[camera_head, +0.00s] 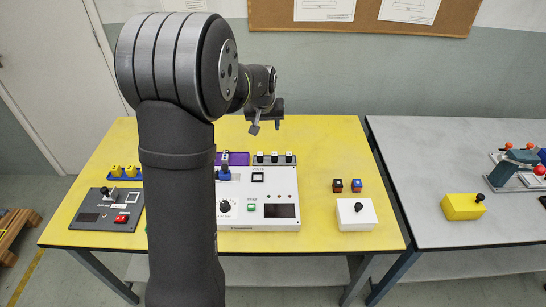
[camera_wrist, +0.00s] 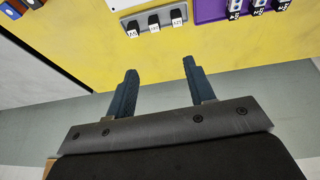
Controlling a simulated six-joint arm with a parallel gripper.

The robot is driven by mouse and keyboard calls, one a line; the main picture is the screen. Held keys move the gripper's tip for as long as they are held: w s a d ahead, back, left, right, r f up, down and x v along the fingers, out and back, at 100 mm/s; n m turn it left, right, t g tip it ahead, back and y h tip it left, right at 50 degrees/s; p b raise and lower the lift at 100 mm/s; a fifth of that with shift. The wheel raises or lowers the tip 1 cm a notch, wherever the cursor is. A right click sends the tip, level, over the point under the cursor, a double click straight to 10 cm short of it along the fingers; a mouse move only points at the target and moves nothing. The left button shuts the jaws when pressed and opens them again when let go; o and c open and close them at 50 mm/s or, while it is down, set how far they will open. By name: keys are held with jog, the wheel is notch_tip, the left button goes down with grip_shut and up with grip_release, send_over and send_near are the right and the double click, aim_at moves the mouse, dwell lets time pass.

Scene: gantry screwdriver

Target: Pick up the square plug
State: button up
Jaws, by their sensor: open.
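My gripper (camera_head: 267,123) is open and empty, high above the back edge of the yellow table. In the wrist view its two blue-grey fingers (camera_wrist: 159,69) stand apart with only table surface and floor between them. No piece is clearly recognisable as the square plug. Candidates are several labelled pieces: three black pieces with white faces (camera_head: 275,157) in a grey rack (camera_wrist: 160,24), and blue-and-white pieces (camera_wrist: 258,6) in a purple tray (camera_head: 240,158). In the wrist view all lie beyond the fingertips, apart from them. My arm hides part of the purple tray in the head view.
A white panel (camera_head: 283,189) with a knob and display stands in front of the rack. A grey control box (camera_head: 104,216) is at left. Two small dark blocks (camera_head: 346,185) and a white box (camera_head: 356,215) are at right. A grey table (camera_head: 430,160) stands beyond. The table's back right is clear.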

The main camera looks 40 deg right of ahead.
send_near(275, 154)
jog(key=shift+t, duration=0.3)
jog(key=shift+x, duration=4.45)
jog(key=shift+s+a, duration=0.1)
jog(key=shift+s, duration=0.1)
jog(key=c, duration=1.1)
